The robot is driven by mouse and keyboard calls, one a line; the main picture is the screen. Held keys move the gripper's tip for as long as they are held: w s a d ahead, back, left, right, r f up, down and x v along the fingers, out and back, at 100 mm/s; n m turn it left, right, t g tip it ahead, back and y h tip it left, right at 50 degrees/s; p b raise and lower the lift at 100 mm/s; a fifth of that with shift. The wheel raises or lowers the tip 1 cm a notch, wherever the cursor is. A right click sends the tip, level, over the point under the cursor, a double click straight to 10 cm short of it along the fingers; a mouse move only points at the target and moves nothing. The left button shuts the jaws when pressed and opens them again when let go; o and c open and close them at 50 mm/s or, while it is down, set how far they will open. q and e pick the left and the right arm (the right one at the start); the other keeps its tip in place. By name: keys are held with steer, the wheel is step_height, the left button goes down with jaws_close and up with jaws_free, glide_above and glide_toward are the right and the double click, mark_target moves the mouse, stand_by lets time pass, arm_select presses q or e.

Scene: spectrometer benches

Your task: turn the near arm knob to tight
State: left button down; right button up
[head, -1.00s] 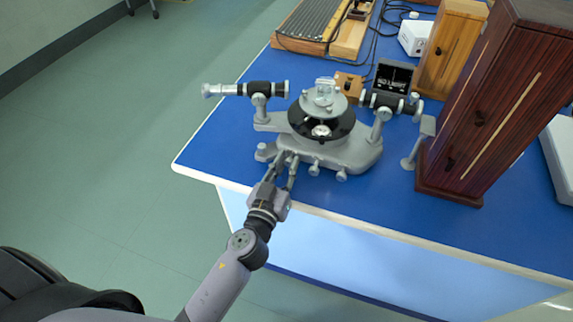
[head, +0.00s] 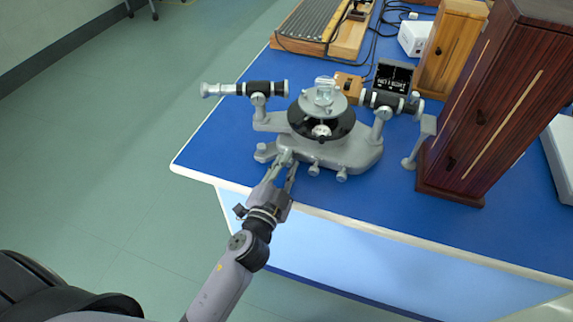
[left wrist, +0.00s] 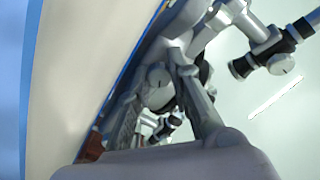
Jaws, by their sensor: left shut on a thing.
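The grey spectrometer (head: 345,155) stands near the front left corner of the blue bench, with a black round table in its middle. Several small grey knobs stick out along its near side, among them a middle one (head: 314,168) and a right one (head: 341,175). My left gripper (head: 284,163) reaches in from the front and is shut on the near arm knob (left wrist: 158,88), left of those two. Its fingers mostly hide this knob in the head view. My right gripper is not in view.
A dark wooden cabinet (head: 490,110) stands to the right on the blue bench (head: 390,215). A lighter wooden box (head: 450,45) and a white box (head: 415,38) stand behind. The telescope tube (head: 245,89) overhangs the left bench edge. Bench surface in front is clear.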

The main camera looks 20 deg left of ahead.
arm_select(q)
steer(key=m, duration=0.4)
steer(key=shift+m, duration=1)
steer(key=c, duration=1.5)
jaws_free()
steer(key=shift+o, duration=0.2)
steer(key=shift+f, duration=0.15)
